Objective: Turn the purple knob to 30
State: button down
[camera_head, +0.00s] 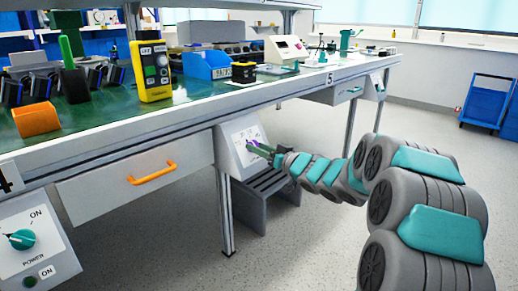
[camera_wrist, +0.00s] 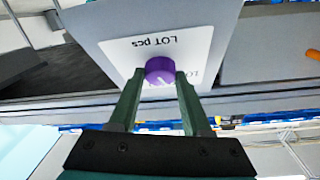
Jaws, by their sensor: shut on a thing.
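The purple knob (camera_wrist: 160,70) sits on a white dial plate (camera_wrist: 198,42) marked "LOT pcs" in the wrist view. A "10" mark shows beside the right finger; other marks are hidden or unreadable. My gripper (camera_wrist: 158,80) has its two green fingers around the knob, one on each side, closed on it. A white pointer line shows on the knob's near face. In the head view, my gripper (camera_head: 262,149) reaches the plate of the grey box under the bench; the knob shows there only as a small purple spot (camera_head: 256,143).
The grey box (camera_head: 229,149) hangs below the bench edge, by a table leg. A drawer with an orange handle (camera_head: 152,173) is to its left. A dark grey step stool (camera_head: 262,197) stands below. A POWER switch box (camera_head: 35,262) is at the lower left.

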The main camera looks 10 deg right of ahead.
jog(key=shift+r+m+p, duration=0.1)
jog(key=shift+m+p, duration=0.2)
jog(key=shift+p, duration=0.1)
jog(key=shift+a+r+m+h+p, duration=0.2)
jog(key=shift+m+h+p, duration=0.35)
jog(key=shift+p, duration=0.25)
jog(key=shift+s+m+t+h+p, duration=0.1)
jog(key=shift+m+t+h+p, duration=0.4)
jog(key=shift+m+p, duration=0.5)
jog(key=m+h+p, duration=0.1)
jog(key=m, duration=0.2)
jog(key=shift+a+h, duration=0.1)
jog(key=shift+h, duration=0.25)
jog(key=shift+f+m+h+p, duration=0.15)
jog(key=shift+m+h+p, duration=0.5)
jog(key=shift+m, duration=1)
jog(key=shift+h, duration=0.25)
jog(key=shift+c, duration=1.8)
grip_release()
